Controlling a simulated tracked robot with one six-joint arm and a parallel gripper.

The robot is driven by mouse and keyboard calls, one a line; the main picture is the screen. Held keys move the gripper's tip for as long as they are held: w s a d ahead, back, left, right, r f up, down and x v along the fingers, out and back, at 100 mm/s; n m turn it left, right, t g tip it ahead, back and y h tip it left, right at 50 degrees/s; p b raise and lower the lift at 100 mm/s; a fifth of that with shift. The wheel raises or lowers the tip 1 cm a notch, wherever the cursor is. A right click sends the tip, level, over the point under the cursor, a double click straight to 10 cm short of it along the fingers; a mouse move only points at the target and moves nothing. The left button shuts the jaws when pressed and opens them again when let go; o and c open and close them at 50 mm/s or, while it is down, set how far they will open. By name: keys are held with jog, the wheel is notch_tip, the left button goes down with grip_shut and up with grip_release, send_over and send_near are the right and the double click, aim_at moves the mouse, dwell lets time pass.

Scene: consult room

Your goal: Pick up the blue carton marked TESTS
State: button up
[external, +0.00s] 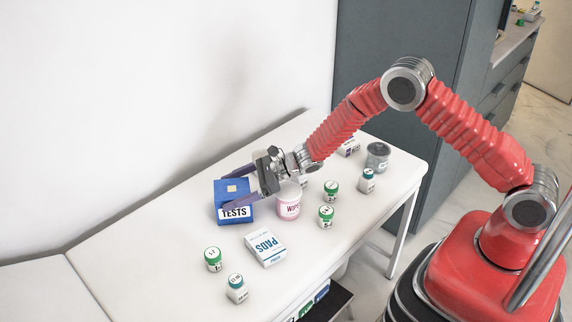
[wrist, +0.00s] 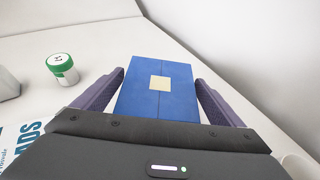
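The blue carton marked TESTS (external: 233,207) stands on the white table near the wall, with a pale square label on its top. In the wrist view the carton (wrist: 158,99) lies between the two purple fingers of my gripper (wrist: 160,97). A narrow gap shows along the left finger and a gap shows on the right. In the external view my gripper (external: 236,188) reaches in from the right, with one finger along each side of the carton. The gripper is open. The lower part of the carton is hidden in the wrist view.
A pink WIPES tub (external: 289,203) stands close to the right of the carton, by my gripper. A white PADS box (external: 265,248) lies in front. Green-capped jars (external: 213,260) and other small containers stand about the white table (external: 160,262). The table's left part is clear.

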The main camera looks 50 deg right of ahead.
jog(key=c, duration=1.1)
jog(key=shift+r, duration=0.15)
notch_tip(320, 180, up, 10)
jog(key=shift+f, duration=0.1)
dwell(0.5)
